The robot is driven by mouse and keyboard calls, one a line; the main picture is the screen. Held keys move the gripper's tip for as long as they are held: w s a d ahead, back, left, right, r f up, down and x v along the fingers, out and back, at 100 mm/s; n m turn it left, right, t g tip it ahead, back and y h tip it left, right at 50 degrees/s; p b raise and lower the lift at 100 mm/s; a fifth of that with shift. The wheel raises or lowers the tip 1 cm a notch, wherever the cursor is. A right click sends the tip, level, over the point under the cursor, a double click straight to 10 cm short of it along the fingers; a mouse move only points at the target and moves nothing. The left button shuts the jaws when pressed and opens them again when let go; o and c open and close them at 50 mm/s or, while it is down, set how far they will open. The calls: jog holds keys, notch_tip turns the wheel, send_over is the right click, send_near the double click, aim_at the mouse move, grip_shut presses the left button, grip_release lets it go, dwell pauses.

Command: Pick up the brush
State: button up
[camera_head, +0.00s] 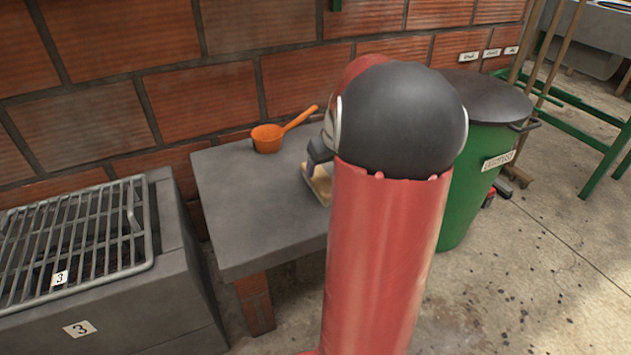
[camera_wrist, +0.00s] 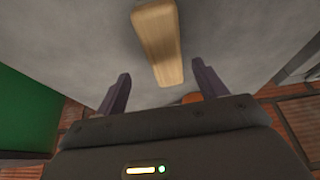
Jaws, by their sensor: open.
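The brush shows as a light wooden piece (camera_head: 319,187) on the grey slab, partly hidden behind my arm in the head view. In the wrist view the wooden piece (camera_wrist: 157,38) lies on the grey surface, its near end between and just beyond the fingertips. Any bristles are not visible. My gripper (camera_wrist: 161,76) is open and empty, with one dark finger on each side. In the head view only a dark part of my gripper (camera_head: 318,152) shows, close above the brush; the rest is hidden by my arm.
An orange ladle (camera_head: 268,139) lies on the slab (camera_head: 235,190) near the brick wall (camera_head: 200,95). A green bin (camera_head: 470,185) with a dark lid stands to the right. A stove with a metal grate (camera_head: 75,240) is at left. Open slab lies left of the brush.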

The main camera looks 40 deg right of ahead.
aim_at(320, 176)
jog(key=x, duration=0.6)
jog(key=shift+w+a+b, duration=0.2)
jog(key=shift+a+b, duration=0.1)
jog(key=shift+b, duration=0.05)
jog(key=shift+c, duration=0.4)
jog(key=c, duration=1)
jog(key=shift+c, duration=0.2)
jog(key=shift+r, duration=0.15)
notch_tip(320, 176, up, 20)
jog(key=p, duration=0.3)
